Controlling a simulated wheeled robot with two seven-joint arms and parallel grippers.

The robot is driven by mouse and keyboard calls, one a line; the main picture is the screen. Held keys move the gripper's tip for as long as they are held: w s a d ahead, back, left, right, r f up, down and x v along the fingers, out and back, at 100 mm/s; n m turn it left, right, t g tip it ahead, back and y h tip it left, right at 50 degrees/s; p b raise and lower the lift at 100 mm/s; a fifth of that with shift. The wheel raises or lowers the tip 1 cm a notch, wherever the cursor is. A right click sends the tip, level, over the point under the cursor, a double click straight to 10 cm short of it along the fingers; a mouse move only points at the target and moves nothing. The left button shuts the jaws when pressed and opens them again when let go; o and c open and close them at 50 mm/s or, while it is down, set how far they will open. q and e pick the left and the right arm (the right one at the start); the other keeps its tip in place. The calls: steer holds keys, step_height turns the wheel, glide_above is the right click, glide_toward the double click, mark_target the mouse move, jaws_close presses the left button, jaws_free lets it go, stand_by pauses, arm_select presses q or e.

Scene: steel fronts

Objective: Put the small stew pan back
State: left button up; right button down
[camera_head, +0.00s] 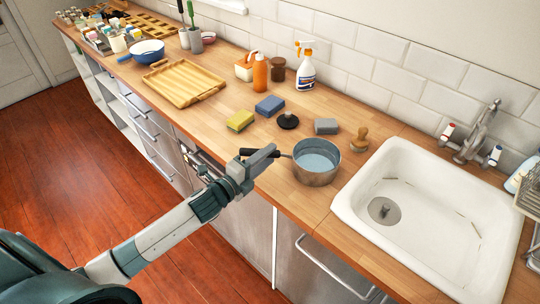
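The small stew pan (316,174) is a round grey metal pan with a dark handle. It appears to stand upright on the wooden counter, just left of the sink, with its handle pointing left. It looks bluish inside. My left gripper (264,156) is at the handle, and its grey finger crosses over it. Dark handle parts show on both sides of the finger. The far finger is hidden, so I cannot tell whether the gripper is closed on the handle. My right gripper is out of view.
A white sink (348,205) lies right of the pan. A grey block (326,126), black knobbed disc (288,121), wooden brush (360,142), blue sponge (269,106) and yellow sponge (240,120) lie behind it. A wooden tray (184,82) and blue pan (147,52) stand farther left.

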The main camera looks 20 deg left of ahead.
arm_select(q)
steer(key=f+b+v, duration=0.1)
steer(key=b+v, duration=0.2)
steer(key=v, duration=0.7)
steer(key=shift+r, duration=0.45)
steer(key=shift+s, duration=0.1)
steer(key=s+a+f+n+g+y, duration=0.1)
steer(key=a+f+n+g+y, duration=0.2)
steer(key=f, duration=0.9)
steer(key=s+a+f+n+g+y, duration=0.1)
steer(key=a+f+n, duration=0.3)
steer(key=f, duration=0.9)
steer(key=s+f+n+g+y, duration=0.1)
steer(key=s+f+n+g, duration=0.15)
steer(key=s+f, duration=0.45)
steer(key=s+f+n+g, duration=0.1)
steer(key=s+f+n, duration=0.2)
steer(key=f, duration=0.8)
steer(key=s+d+f+n+g, duration=0.3)
steer(key=s+f+n+g, duration=0.1)
steer(key=s+f, duration=1.1)
steer(key=s+d+f+n+g, duration=0.1)
steer(key=s+d+f+g, duration=0.1)
steer(key=s, duration=0.8)
steer(key=s+d+f+n+g, duration=0.1)
steer(key=s+d+f, duration=0.3)
steer(key=s, duration=0.6)
steer(key=shift+d+n+g, duration=0.35)
steer(key=shift+d+n, duration=0.4)
steer(key=shift+d, duration=0.05)
